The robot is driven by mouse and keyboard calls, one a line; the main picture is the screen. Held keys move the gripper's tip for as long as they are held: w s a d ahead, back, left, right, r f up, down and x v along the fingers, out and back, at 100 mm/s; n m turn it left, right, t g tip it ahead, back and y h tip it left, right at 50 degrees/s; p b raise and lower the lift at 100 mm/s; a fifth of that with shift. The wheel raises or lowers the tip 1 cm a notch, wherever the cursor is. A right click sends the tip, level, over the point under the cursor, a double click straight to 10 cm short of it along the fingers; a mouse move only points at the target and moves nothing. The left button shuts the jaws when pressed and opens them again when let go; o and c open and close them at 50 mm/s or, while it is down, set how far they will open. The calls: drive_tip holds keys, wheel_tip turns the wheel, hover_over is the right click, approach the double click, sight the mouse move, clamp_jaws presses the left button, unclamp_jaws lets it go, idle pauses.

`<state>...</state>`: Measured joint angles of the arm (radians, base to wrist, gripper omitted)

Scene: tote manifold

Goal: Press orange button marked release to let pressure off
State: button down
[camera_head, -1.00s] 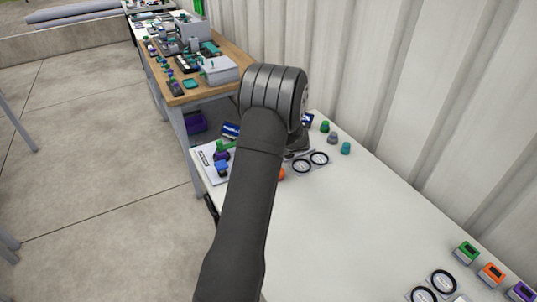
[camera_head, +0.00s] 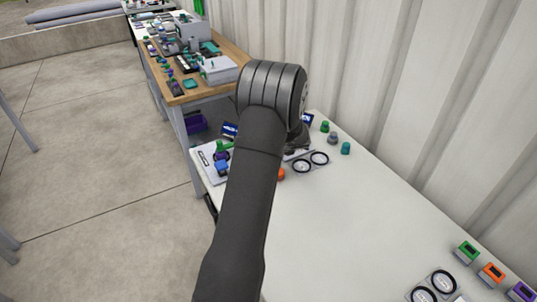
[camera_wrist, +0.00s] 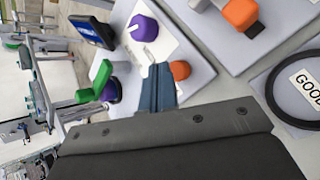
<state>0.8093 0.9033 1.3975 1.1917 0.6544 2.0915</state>
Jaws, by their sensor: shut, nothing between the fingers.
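In the wrist view, a round orange button (camera_wrist: 180,70) stands on a light panel, just right of my fingertips. A second orange piece (camera_wrist: 240,13) with a dark end is at the top right. I can read no release mark on either. My gripper (camera_wrist: 160,68) shows blue-grey fingers, shut and empty, with the tips over the panel beside the round button; I cannot tell whether they touch it. In the head view, an orange spot (camera_head: 281,174) shows at the right edge of my arm, which hides the gripper and most of the panel.
Near the fingers are a purple knob (camera_wrist: 144,28), a green lever (camera_wrist: 99,80) on a purple base, a blue display (camera_wrist: 92,31) and a ring gauge (camera_wrist: 268,80) marked GOOD. Green, orange (camera_head: 491,274) and purple boxes stand front right. The white table's middle (camera_head: 345,225) is clear.

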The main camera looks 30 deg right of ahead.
drive_tip(key=shift+r, duration=2.5)
drive_tip(key=shift+f, duration=0.15)
wheel_tip(320, 180, up, 4)
drive_tip(key=shift+r, duration=0.1)
